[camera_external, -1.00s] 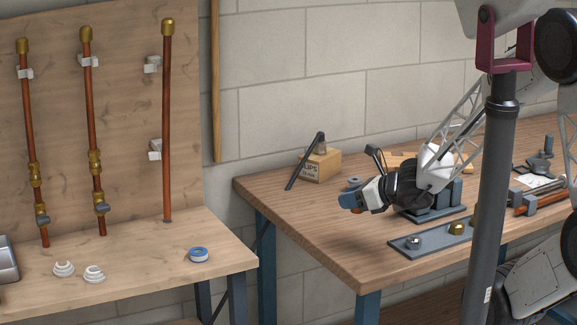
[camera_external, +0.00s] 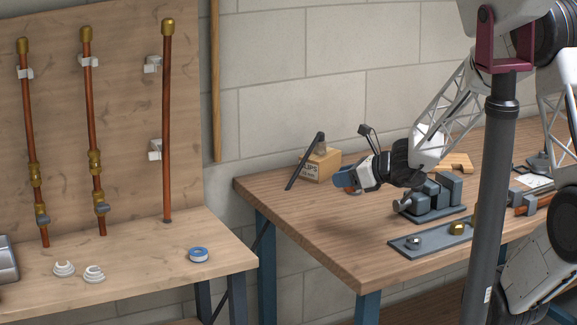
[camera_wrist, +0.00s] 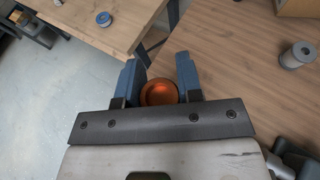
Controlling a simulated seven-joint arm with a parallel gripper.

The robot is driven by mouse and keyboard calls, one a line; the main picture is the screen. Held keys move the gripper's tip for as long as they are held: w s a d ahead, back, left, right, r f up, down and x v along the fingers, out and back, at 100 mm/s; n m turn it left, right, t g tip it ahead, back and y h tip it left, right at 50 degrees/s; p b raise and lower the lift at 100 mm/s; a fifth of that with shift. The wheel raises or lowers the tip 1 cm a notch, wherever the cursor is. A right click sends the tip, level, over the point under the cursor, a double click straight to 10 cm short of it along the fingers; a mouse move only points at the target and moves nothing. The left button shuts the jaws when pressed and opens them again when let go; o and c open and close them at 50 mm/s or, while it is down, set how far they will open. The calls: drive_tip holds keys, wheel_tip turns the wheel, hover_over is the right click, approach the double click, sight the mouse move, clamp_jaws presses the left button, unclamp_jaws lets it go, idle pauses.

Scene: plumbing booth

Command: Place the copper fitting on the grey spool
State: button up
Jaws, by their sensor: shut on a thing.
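My gripper (camera_external: 346,181) is shut on the copper fitting, above the right bench. In the wrist view the copper fitting (camera_wrist: 159,92) shows as a round orange cup between the blue fingers of my gripper (camera_wrist: 160,84). Only a sliver of it shows in the external view. The grey spool (camera_wrist: 298,54) stands upright on the bench at the right of the wrist view, apart from the fitting, with nothing on top. In the external view my gripper hides the spool.
A grey vise-like fixture (camera_external: 432,198) and a grey tray (camera_external: 430,242) with small fittings lie to the right. The front left of the bench is clear. A blue-white tape roll (camera_external: 198,255) lies on the left bench.

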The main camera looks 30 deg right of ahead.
drive_tip(key=w+d+r+n+g, duration=0.1)
drive_tip(key=w+d, duration=0.6)
drive_tip(key=w, duration=0.3)
drive_tip(key=w+d+r+g+y, duration=0.1)
drive_tip(key=w+d, duration=0.7)
drive_tip(key=w, duration=0.3)
drive_tip(key=shift+w+d+n, duration=0.15)
drive_tip(key=shift+d+n, duration=0.15)
drive_tip(key=shift+n, duration=0.1)
drive_tip(key=shift+y, duration=0.3)
drive_tip(key=shift+f, duration=3.15)
drive_tip(key=shift+f, duration=1.85)
drive_tip(key=shift+f, duration=0.2)
